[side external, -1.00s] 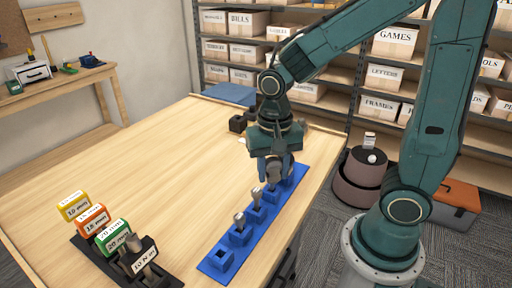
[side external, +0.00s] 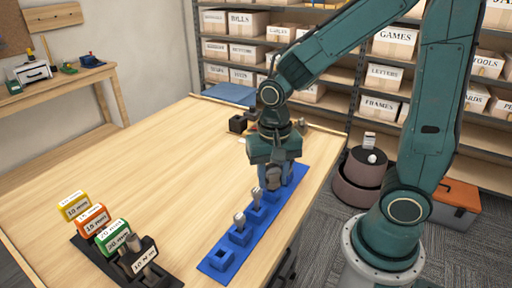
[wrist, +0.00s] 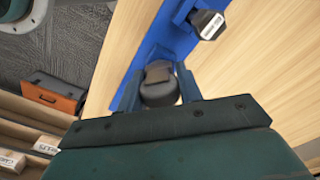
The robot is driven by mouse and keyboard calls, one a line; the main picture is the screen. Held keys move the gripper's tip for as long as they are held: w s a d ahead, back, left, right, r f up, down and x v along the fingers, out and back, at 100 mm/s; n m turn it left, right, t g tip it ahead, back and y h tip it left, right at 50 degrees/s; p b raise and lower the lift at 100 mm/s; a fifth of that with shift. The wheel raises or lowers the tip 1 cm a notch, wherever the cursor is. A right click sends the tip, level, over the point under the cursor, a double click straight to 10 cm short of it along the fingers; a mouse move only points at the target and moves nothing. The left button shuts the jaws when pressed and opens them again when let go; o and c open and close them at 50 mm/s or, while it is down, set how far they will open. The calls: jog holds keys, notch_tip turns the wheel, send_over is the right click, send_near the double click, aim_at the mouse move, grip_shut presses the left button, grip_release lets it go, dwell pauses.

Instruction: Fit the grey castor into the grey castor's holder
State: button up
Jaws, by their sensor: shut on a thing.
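My gripper (side external: 275,180) is low over the far part of a blue strip of holders (side external: 215,268). It is shut on the grey castor (wrist: 158,88), which shows between the two blue-grey fingers in the wrist view. The castor's lower end is hidden, so I cannot tell whether it touches a holder. The holder beneath it is mostly covered by the castor and fingers. The nearest holder (side external: 222,256) on the strip has an empty square opening. Two other grey-topped pieces (side external: 239,220) stand in the holders between it and my gripper.
A dark rack with yellow, orange and green labelled blocks (side external: 92,218) stands at the table's front left. A dark piece with a white label (wrist: 208,24) sits on the strip near my gripper. A black block (side external: 238,124) is behind. The table's left middle is clear.

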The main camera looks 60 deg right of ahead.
jog(key=shift+f, duration=0.45)
jog(key=o, duration=1.1)
jog(key=shift+r, duration=0.15)
notch_tip(320, 180, up, 14)
jog(key=shift+f, duration=0.2)
jog(key=shift+s, duration=0.1)
dwell(0.4)
jog(key=s+n+t, duration=0.2)
jog(key=n, duration=0.1)
jog(key=s+d+n+t, duration=0.1)
jog(key=s+n, duration=0.2)
jog(key=s+n+t, duration=0.2)
jog(key=s+n, duration=0.1)
jog(key=shift+s+d+r+t, duration=0.15)
jog(key=shift+d+r+t, duration=0.15)
jog(key=shift+r, duration=0.05)
